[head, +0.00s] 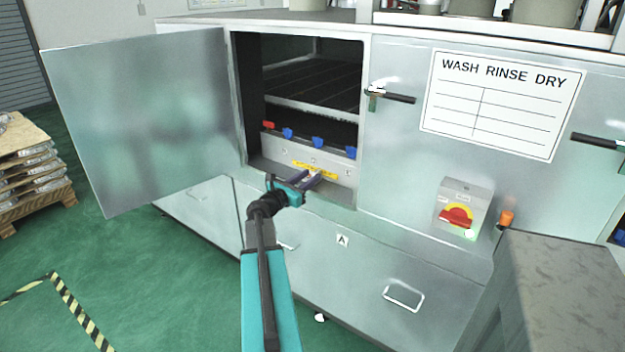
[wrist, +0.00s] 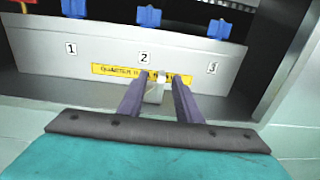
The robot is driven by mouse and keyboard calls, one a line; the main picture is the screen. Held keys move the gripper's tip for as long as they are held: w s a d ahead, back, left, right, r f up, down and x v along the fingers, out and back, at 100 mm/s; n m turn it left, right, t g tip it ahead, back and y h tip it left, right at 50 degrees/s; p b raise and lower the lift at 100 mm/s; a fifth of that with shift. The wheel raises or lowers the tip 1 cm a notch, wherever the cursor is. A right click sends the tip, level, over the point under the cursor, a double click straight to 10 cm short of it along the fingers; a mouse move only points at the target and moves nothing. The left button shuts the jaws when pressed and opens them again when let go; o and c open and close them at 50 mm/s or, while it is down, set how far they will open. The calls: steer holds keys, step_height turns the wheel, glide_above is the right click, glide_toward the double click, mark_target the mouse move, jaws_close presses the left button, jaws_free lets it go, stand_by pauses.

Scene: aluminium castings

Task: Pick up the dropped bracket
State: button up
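A small pale grey metal piece, likely the bracket (wrist: 155,92), shows in the wrist view between my fingers, low in front of the numbered panel. Only part of it is visible, and I cannot make it out in the head view. My gripper (head: 312,178) reaches into the bottom of the open washer cabinet. In the wrist view my gripper (wrist: 160,80) has its two purple fingers apart, one on each side of the piece. A gap shows at the right finger, so it looks open.
The cabinet door (head: 145,120) stands wide open at left. A panel (wrist: 110,55) with numbers, a yellow label and blue knobs (wrist: 148,17) is just ahead. The cabinet's side frame (wrist: 290,65) is close at right. A red-yellow switch box (head: 462,208) is further right.

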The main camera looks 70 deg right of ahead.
mark_target(313, 174)
steer(key=shift+p+x, duration=0.35)
steer(key=shift+x, duration=1.7)
steer(key=shift+s, duration=0.1)
jaws_close()
